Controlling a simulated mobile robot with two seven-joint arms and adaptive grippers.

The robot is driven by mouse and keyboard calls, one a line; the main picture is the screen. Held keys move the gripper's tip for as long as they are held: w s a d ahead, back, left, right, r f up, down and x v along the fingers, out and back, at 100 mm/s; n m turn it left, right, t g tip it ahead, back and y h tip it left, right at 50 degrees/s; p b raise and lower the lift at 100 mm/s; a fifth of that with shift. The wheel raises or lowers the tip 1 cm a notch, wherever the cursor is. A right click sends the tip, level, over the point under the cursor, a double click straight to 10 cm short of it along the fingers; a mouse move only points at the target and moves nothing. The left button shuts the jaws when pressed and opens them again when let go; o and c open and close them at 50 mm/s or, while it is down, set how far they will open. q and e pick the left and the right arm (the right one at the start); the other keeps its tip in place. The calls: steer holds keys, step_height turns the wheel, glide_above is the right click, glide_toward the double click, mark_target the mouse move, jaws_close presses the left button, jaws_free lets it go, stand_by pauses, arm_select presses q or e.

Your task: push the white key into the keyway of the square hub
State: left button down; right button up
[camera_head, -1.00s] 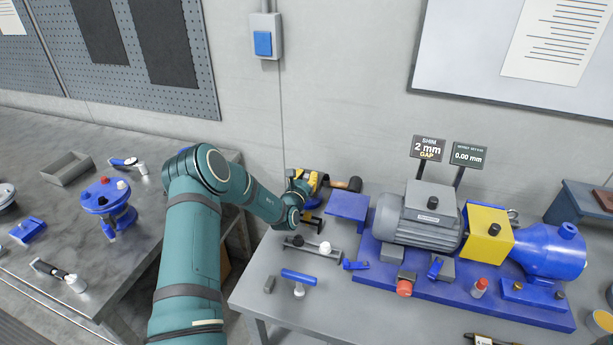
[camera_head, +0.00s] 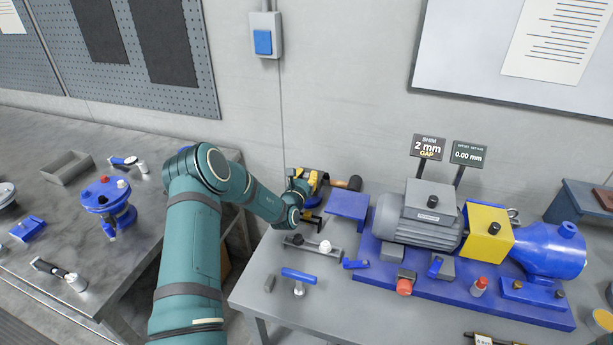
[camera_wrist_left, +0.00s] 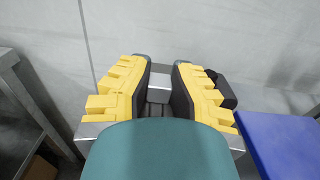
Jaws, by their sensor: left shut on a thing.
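My left gripper (camera_head: 313,188) is near the wall at the back left of the right-hand bench, beside a blue raised plate (camera_head: 347,204). In the left wrist view its yellow fingers with dark pads stand on both sides of a pale grey block (camera_wrist_left: 163,82), and the gripper is shut on it. The block may be the white key; its far end and what it touches are hidden. I cannot pick out the square hub or its keyway with certainty. My right gripper is not in view.
A grey strip with a black and a white knob (camera_head: 325,247) lies in front of the gripper. A blue-handled tool (camera_head: 299,275) lies nearer. A grey motor (camera_head: 417,223) on a blue base stands right. A gap separates the benches. The wall is close behind.

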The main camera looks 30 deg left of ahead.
arm_select(q)
steer(key=c, duration=1)
jaws_free()
steer(key=shift+o, duration=0.2)
steer(key=shift+s, duration=0.1)
steer(key=v, duration=1.1)
steer(key=shift+s, duration=0.3)
steer(key=shift+s+d, duration=0.1)
steer(key=shift+f, duration=0.1)
